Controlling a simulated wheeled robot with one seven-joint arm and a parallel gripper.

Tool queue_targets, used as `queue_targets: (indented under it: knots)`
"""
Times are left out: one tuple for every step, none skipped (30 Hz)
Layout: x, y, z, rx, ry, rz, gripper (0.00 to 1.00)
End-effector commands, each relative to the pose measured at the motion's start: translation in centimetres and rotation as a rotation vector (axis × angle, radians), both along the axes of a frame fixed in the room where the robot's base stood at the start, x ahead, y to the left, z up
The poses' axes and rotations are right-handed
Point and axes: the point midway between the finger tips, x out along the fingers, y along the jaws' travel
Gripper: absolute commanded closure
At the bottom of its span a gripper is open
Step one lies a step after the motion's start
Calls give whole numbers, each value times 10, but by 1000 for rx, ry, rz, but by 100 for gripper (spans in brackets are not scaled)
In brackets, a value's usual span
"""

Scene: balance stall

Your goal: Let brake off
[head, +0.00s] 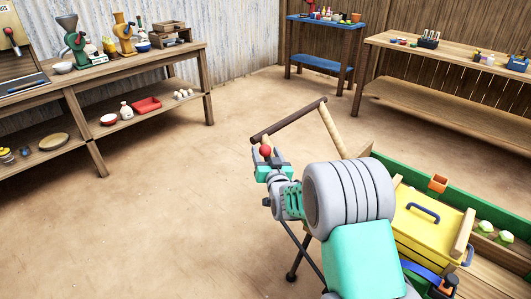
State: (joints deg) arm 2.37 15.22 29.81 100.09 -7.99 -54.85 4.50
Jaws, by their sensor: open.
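A red ball-shaped knob (265,150) shows at the end of my gripper (267,164), just below a dark brown crossbar. It looks like the end of a lever, but the shaft is mostly hidden behind my gripper. My gripper is open, with the knob at or between its fingertips; I cannot tell whether they touch it. The crossbar (288,121) joins a light wooden shaft (331,130) that runs down behind my arm toward a cart-like frame. My arm hides much of that frame.
A laden shelf table (140,62) stands at left, a blue table (324,22) at the back, a wooden bench (450,55) at right. The floor at left is clear.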

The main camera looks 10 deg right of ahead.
Motion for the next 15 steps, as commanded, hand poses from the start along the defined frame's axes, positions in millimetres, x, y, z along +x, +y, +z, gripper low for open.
queue_targets:
  knots:
    - [6,0,0,0,-1,1,40]
    - [8,1,0,0,-1,1,40]
    - [10,1,0,0,-1,0,40]
    - [11,1,0,0,0,0,40]
    - [11,1,0,1,0,0,40]
    - [11,1,0,1,0,0,40]
    - [11,1,0,1,0,0,40]
    - [11,1,0,1,0,0,40]
    - [11,1,0,0,0,0,40]
    - [11,1,0,0,0,0,40]
    - [11,1,0,0,0,0,41]
    - [11,1,0,0,0,0,45]
    - [11,1,0,0,0,0,47]
    - [11,1,0,0,0,0,49]
    - [11,1,0,0,0,0,53]
